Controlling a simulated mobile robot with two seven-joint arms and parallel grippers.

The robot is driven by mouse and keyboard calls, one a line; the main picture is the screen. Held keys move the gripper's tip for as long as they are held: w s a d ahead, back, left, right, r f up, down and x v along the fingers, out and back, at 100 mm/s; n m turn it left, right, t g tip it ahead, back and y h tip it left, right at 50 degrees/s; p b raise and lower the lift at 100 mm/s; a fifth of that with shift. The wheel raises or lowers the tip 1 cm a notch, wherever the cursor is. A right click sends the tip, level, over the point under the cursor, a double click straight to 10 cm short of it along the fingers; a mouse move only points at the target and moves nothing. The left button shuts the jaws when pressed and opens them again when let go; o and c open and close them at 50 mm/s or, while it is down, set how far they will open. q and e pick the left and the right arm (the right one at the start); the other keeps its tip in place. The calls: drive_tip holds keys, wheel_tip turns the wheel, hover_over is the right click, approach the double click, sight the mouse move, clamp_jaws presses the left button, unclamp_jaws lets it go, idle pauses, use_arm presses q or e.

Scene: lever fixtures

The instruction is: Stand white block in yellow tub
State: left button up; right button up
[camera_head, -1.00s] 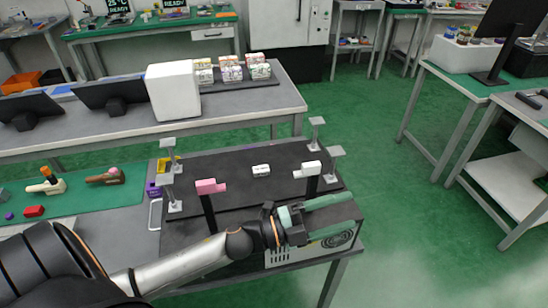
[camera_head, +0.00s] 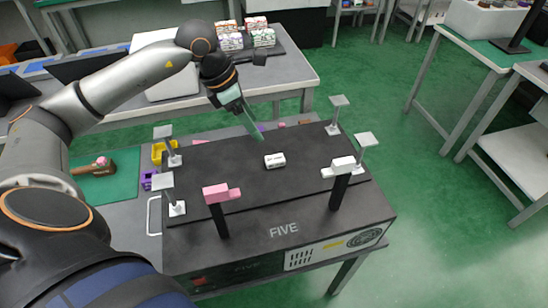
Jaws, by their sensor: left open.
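A small white block (camera_head: 275,160) with dark marks lies flat on the black top of the fixture box, between the two levers. The yellow tub (camera_head: 158,152) stands left of the box, partly hidden by a grey post. My left gripper (camera_head: 256,132) has green fingers and reaches down from the upper left. It is open, with its tips just behind and above the white block in the picture, apart from it. The fingers nearly overlap, so the gap hardly shows. My right gripper is not in view.
A pink lever (camera_head: 221,194) and a white lever (camera_head: 343,167) stand on black posts at the box's front. Grey posts with square tops stand at its sides. A purple tub (camera_head: 148,180) is near the yellow tub. The black top around the block is clear.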

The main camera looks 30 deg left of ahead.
sight(275, 158)
use_arm(q)
drive_tip(key=x, duration=1.3)
drive_tip(key=shift+f, duration=0.3)
clamp_jaws()
